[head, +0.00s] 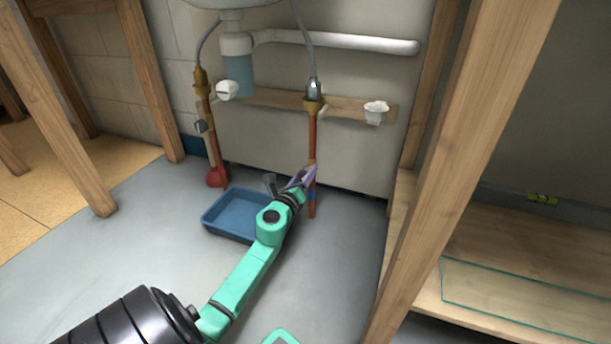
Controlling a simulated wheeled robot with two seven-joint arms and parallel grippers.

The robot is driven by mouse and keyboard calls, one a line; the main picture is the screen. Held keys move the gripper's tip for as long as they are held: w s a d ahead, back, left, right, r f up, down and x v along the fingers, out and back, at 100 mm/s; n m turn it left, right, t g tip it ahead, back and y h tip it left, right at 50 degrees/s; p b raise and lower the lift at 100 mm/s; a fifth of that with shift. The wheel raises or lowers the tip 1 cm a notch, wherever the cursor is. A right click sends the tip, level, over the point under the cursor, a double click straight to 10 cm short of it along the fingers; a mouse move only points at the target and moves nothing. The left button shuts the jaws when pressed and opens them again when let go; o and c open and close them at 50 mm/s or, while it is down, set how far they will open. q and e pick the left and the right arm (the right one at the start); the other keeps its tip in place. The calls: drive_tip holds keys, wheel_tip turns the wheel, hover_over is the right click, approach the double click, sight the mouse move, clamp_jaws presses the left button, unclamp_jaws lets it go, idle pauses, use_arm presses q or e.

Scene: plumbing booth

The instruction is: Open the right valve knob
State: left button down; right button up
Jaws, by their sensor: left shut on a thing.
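My right gripper is not in view.
A blue tray (222,226) lies on the floor below my left gripper. A red plunger (216,178) stands by the left pipe. White fittings sit at the plank's left (228,90) and right (376,112). A wooden post (455,150) and low shelf (540,240) bound the right side.

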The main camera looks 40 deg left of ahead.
use_arm(q)
drive_tip(key=n, duration=0.5)
drive_tip(key=shift+a+f+n, duration=0.1)
drive_tip(key=shift+f+n, duration=0.05)
drive_tip(key=shift+n, duration=0.25)
idle(0.3)
drive_tip(key=shift+c, duration=1.5)
unclamp_jaws()
drive_tip(key=shift+s, duration=0.1)
